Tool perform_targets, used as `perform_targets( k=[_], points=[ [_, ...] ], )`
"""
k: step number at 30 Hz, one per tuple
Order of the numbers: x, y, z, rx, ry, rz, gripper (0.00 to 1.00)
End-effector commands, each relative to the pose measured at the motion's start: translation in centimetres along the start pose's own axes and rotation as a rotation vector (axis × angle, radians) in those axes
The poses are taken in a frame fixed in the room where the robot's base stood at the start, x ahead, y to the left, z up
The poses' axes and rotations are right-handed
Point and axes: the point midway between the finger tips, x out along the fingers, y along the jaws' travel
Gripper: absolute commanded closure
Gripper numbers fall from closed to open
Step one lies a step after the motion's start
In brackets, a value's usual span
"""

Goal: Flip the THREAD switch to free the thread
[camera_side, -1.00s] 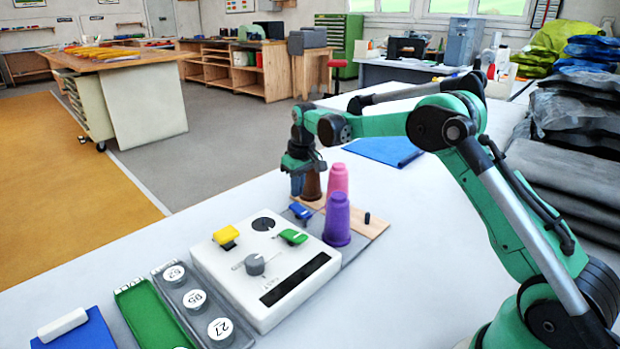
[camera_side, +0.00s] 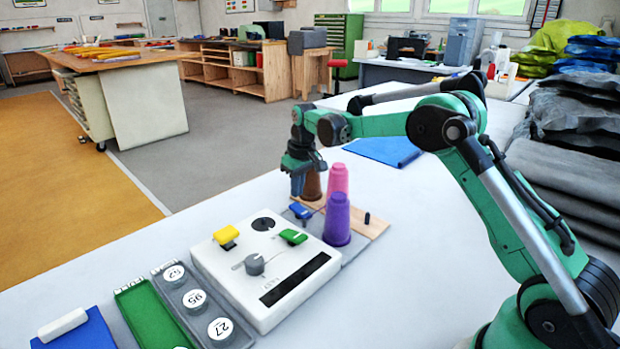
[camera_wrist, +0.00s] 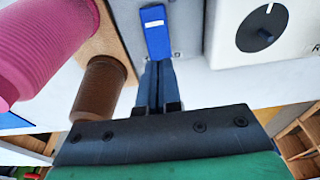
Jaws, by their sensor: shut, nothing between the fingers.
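A blue lever switch (camera_side: 300,211) sits on a grey plate behind the white panel, beside the spools. No THREAD label can be read. In the wrist view the blue lever (camera_wrist: 156,33), with a white mark, lies straight ahead of my fingertips. My gripper (camera_side: 297,190) is shut and empty, with its fingers pointing down just behind the lever. In the wrist view my gripper's tips (camera_wrist: 158,66) look very close to the lever's near end; I cannot tell whether they touch. Purple (camera_side: 337,219), pink (camera_side: 337,179) and brown (camera_side: 312,185) thread spools stand upright on a wooden board.
The white panel (camera_side: 218,265) carries a yellow lever (camera_side: 227,236), a green lever (camera_side: 293,236), a grey knob (camera_side: 255,264) and a black dial (camera_side: 263,224). A green tray (camera_side: 150,318) and a grey tray with numbered discs lie at left.

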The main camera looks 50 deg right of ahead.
Motion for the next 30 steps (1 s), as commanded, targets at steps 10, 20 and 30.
perform_targets(
  k=[10,20,30],
  points=[
    [0.1,0.0,0.0,0.000,0.000,0.000,1.00],
    [0.5,0.0,0.1,0.000,0.000,0.000,1.00],
    [1.1,0.0,0.1,0.000,0.000,0.000,1.00]
  ],
)
